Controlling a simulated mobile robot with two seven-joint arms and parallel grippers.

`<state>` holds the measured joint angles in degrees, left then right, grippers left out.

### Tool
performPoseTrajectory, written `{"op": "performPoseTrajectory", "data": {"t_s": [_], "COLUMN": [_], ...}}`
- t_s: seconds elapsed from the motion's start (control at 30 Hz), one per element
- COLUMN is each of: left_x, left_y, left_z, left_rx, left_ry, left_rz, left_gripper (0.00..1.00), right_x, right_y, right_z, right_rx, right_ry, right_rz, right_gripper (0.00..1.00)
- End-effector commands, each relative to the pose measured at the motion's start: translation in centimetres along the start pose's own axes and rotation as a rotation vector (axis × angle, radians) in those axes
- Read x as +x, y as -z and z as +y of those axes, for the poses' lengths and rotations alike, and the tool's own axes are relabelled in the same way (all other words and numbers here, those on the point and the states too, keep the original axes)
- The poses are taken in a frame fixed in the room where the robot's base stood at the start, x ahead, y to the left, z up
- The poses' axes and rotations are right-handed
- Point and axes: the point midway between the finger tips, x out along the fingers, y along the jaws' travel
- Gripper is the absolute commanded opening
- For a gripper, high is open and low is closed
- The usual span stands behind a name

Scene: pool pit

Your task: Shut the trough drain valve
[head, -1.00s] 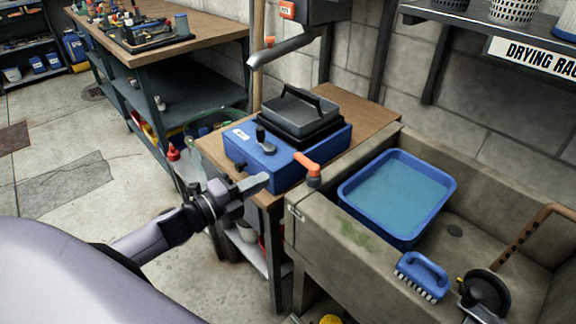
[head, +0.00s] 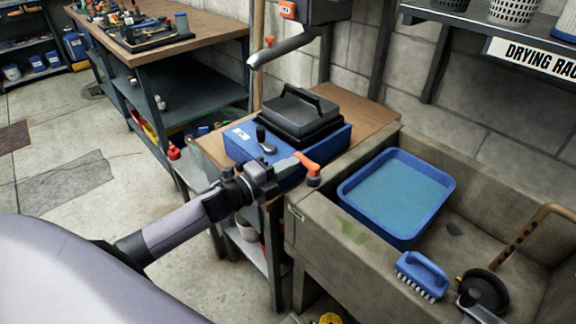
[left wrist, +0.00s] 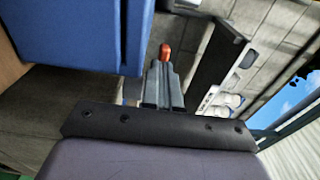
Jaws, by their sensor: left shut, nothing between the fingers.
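The drain valve's orange lever (head: 306,161) sits at the front right corner of the blue trough (head: 238,152), above a dark stub. The trough stands on a wooden-topped bench. My left gripper (head: 295,164) is shut and empty, its fingertips right at the lever's left end in the head view. In the left wrist view my shut fingers (left wrist: 163,82) point toward the orange lever (left wrist: 166,49), which shows just past their tips. I cannot tell whether they touch it.
The stone sink (head: 345,240) with a blue water-filled basin (head: 358,205) stands just right of the valve. A blue brush (head: 422,274) lies at its front. A grey spout (head: 280,48) hangs above the trough. The floor (head: 110,225) at left is open.

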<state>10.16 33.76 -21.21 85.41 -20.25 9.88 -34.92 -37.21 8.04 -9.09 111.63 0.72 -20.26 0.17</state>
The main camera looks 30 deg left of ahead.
Motion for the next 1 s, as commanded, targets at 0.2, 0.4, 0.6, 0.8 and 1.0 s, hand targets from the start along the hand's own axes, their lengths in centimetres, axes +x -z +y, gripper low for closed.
{"op": "performPoseTrajectory", "data": {"t_s": [0.2, 0.4, 0.6, 0.8, 1.0], "left_x": [0.0, 0.6, 1.2, 1.3, 1.3], "left_y": [-0.1, -0.5, -0.9, -0.9, -0.9], "left_z": [0.0, 0.0, 0.1, 0.0, 0.0], "left_rx": [0.002, 0.007, 0.000, -0.001, 0.000], "left_ry": [0.001, 0.003, 0.000, 0.000, 0.000], "left_rz": [0.006, 0.096, 0.131, 0.130, 0.130], "left_gripper": [0.00, 0.00, 0.00, 0.00, 0.00], "right_x": [0.0, 0.5, 0.6, 0.5, 0.5], "right_y": [-0.1, -0.6, -0.7, -0.2, -0.2], "right_z": [0.0, 0.0, -0.1, -0.2, -0.2], "right_rx": [0.000, 0.003, 0.006, 0.006, 0.006], "right_ry": [0.000, 0.001, 0.003, 0.005, 0.006], "right_rz": [0.000, -0.002, -0.001, 0.007, 0.006], "right_gripper": [0.00, 0.00, 0.00, 0.00, 0.00]}}
